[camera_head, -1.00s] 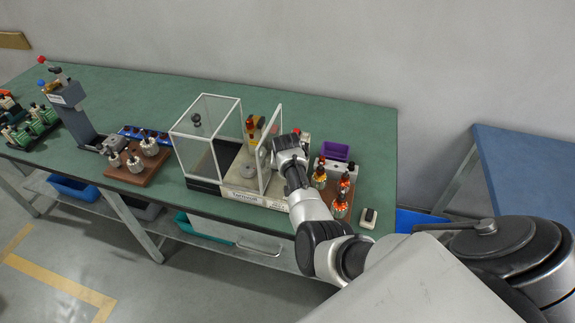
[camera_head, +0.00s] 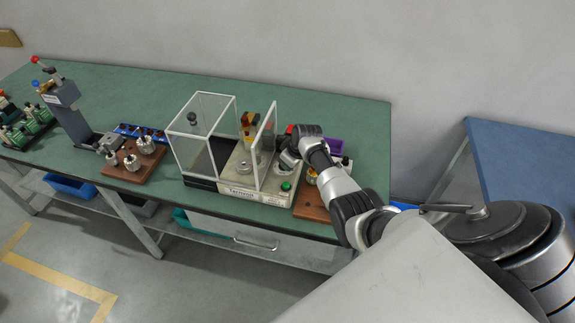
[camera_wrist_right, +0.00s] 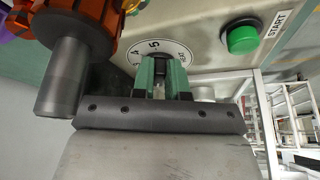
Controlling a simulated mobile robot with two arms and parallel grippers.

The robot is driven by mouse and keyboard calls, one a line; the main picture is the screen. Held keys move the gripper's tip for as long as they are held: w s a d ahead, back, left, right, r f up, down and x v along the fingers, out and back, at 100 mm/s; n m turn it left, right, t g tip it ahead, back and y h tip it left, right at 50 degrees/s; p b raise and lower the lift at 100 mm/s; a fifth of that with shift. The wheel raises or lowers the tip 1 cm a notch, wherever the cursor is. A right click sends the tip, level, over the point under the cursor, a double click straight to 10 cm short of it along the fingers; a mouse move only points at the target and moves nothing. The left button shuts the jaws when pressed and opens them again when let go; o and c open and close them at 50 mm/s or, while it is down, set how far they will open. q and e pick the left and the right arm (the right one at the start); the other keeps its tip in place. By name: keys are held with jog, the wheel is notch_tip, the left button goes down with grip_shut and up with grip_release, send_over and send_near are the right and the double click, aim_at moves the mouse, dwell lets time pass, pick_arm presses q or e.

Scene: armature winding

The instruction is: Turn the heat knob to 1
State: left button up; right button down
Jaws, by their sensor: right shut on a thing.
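The heat dial (camera_wrist_right: 152,46) is a white disc on the front panel of the beige machine (camera_head: 239,187) and shows in the right wrist view. The numbers 5 and 4 can be read on it, with others partly covered. My right gripper (camera_wrist_right: 166,74) has its green fingertips closed at the dial, shut on the knob, which is mostly hidden between them. Where the knob points cannot be told. In the head view my right gripper (camera_head: 290,156) is at the machine's right end, largely hidden by its own wrist. My left gripper is not in view.
A green button (camera_wrist_right: 242,39) labelled START is right of the dial in the wrist view. An orange armature with a grey shaft (camera_wrist_right: 62,78) is close on the left. The machine's clear guard (camera_head: 265,147) stands open left of my arm. A wooden board (camera_head: 309,205) lies to the right.

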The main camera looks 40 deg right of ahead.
jog(key=n+b, duration=0.1)
jog(key=n+y+b, duration=0.1)
jog(key=shift+d+f+n+g, duration=0.2)
jog(key=shift+d+n+g, duration=0.1)
jog(key=shift+w+d+r+n+g+y+b, duration=0.1)
jog(key=shift+n+g+y+b, duration=0.1)
jog(key=shift+n+b, duration=0.45)
jog(key=shift+w+n+g+y+b, duration=0.1)
jog(key=shift+n+y+b, duration=0.1)
jog(key=shift+n+b, duration=0.4)
jog(key=shift+n, duration=0.25)
jog(key=c, duration=1.1)
grip_release()
jog(key=shift+c, duration=0.2)
jog(key=shift+r, duration=0.15)
jog(key=v, duration=1)
jog(key=shift+d+r, duration=0.15)
jog(key=shift+r, duration=0.1)
jog(key=shift+s, duration=0.15)
